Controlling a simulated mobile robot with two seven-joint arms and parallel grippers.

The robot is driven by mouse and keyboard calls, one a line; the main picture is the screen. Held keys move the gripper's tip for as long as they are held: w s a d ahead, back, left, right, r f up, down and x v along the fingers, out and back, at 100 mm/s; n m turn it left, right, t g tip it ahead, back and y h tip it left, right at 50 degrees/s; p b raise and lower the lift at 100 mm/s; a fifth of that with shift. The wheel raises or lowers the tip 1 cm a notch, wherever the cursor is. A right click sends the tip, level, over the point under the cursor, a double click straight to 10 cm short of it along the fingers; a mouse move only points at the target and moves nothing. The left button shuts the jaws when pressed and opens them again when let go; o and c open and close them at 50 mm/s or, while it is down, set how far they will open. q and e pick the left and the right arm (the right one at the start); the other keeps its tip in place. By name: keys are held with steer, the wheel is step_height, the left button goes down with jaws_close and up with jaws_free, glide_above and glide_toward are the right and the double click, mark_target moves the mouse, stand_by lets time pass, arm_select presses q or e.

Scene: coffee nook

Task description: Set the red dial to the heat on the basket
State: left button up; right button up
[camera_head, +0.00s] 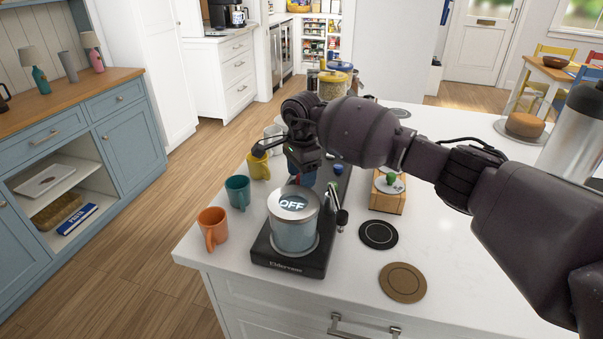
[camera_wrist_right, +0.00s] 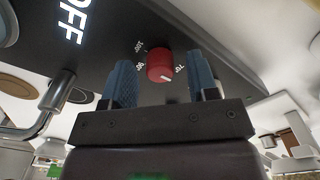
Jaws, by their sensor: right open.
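The red dial (camera_wrist_right: 160,62) sits on the black panel of the coffee machine in the right wrist view. A white mark shows on its near edge, and printed numbers surround it, small and tilted. My right gripper (camera_wrist_right: 162,80) is open, its two blue fingers on either side of the dial; I cannot tell whether they touch it. In the head view the right gripper (camera_head: 305,172) is behind the machine's OFF display (camera_head: 292,203), and the dial is hidden. A woven basket (camera_head: 57,212) lies on the lower left shelf; no heat reading is legible on it. My left gripper is out of view.
Orange (camera_head: 212,228), teal (camera_head: 238,191) and yellow (camera_head: 259,165) mugs stand left of the machine's black base (camera_head: 262,255). A black coaster (camera_head: 378,234), a brown coaster (camera_head: 403,282) and a wooden block (camera_head: 386,203) are on the right. The white counter's right front is clear.

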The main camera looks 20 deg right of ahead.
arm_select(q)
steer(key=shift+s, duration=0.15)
arm_select(e)
steer(key=c, duration=0.9)
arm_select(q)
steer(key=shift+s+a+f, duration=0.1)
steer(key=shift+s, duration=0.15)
arm_select(e)
steer(key=shift+c, duration=0.2)
steer(key=shift+m, duration=0.3)
steer(key=m, duration=0.2)
steer(key=shift+r+m+p, duration=0.15)
steer(key=shift+m+p, duration=0.2)
steer(key=shift+m, duration=0.05)
steer(key=m+p, duration=0.1)
steer(key=m, duration=0.2)
steer(key=shift+m, duration=0.3)
steer(key=m+p, duration=0.1)
steer(key=m, duration=0.3)
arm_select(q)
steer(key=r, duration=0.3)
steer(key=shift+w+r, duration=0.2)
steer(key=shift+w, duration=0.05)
arm_select(e)
steer(key=shift+m, duration=0.3)
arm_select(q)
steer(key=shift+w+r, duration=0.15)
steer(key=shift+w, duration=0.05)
